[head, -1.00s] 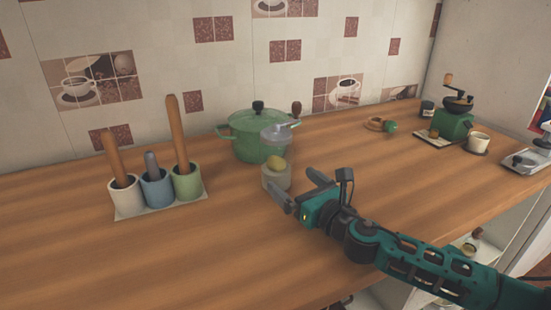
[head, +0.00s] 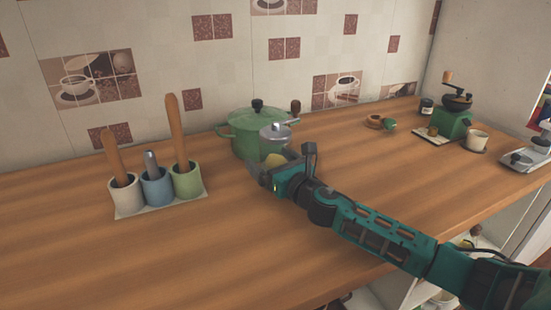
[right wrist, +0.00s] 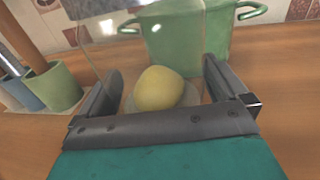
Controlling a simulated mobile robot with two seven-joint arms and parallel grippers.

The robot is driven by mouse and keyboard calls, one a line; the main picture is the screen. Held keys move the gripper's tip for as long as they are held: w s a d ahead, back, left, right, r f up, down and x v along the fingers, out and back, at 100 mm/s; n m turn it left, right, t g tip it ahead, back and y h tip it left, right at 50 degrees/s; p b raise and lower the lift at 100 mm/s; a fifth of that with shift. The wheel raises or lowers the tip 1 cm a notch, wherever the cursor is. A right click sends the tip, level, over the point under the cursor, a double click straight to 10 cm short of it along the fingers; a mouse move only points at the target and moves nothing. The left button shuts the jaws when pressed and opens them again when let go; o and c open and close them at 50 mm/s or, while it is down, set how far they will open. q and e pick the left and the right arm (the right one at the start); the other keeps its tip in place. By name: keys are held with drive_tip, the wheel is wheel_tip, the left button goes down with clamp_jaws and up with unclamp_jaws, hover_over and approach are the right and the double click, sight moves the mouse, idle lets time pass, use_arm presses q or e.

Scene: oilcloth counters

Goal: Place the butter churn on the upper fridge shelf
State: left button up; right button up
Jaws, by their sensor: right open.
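The butter churn (head: 275,131) is a clear glass jar with a grey lid, a crank with a dark knob, and a yellow lump inside. It stands upright on the wooden counter in front of a green pot. Its lower part is hidden by my right gripper (head: 268,168) in the head view. In the right wrist view the open fingers of the gripper (right wrist: 162,70) are on either side of the churn (right wrist: 157,90), with the yellow lump between them. I cannot tell whether they touch the glass. My left gripper and the fridge shelf are not in view.
The green pot (head: 241,134) is close behind the churn. A holder (head: 155,208) with three cups and wooden tools stands to the left. A green grinder (head: 452,122), a cup (head: 477,140) and a scale (head: 525,159) are at the right. The front counter is clear.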

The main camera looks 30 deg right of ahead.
drive_tip(key=c, duration=1.4)
drive_tip(key=shift+r, duration=0.15)
